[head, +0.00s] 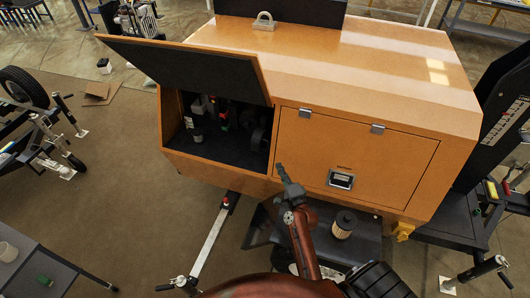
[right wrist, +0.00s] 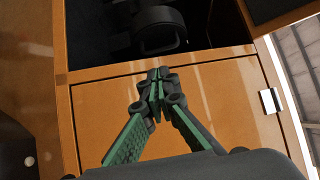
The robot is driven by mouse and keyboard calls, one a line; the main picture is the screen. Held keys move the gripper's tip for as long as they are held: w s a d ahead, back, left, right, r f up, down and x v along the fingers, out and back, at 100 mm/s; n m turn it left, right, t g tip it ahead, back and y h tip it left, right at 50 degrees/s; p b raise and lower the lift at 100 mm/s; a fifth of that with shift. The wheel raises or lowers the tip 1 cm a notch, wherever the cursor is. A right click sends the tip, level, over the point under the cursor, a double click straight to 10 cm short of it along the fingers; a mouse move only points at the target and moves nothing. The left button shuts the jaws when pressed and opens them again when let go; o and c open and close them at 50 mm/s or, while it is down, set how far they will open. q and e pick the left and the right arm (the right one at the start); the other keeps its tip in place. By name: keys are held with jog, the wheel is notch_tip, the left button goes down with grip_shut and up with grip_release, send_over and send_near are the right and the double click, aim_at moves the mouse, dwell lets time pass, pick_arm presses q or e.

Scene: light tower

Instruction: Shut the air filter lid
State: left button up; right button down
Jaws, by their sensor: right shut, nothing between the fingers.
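The orange cabinet's left compartment (head: 212,160) stands open, its door (head: 190,66) raised. Inside at its right is a dark round housing (head: 260,137). It also shows in the right wrist view as a black rounded body (right wrist: 160,30); I cannot tell whether this is the air filter or how its lid sits. My right gripper (head: 281,168) is shut and empty, with its fingertips by the compartment's lower right edge. In the right wrist view its fingertips (right wrist: 158,76) lie over the orange panel, short of the black body. My left gripper is not in view.
A latched orange door (head: 380,150) is shut to the right of the opening. A pleated filter cartridge (head: 343,224) stands on a dark surface below the cabinet. The raised door overhangs the compartment from above. Open floor (head: 120,190) lies to the left.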

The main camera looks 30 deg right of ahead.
send_near(262, 145)
jog(key=w+d, duration=0.2)
jog(key=d, duration=0.1)
jog(key=shift+w+a+p, duration=0.25)
jog(key=shift+w+a, duration=0.3)
jog(key=shift+w, duration=0.35)
jog(key=shift+w+a+p, duration=0.2)
jog(key=shift+w+a, duration=0.3)
jog(key=shift+w, duration=0.35)
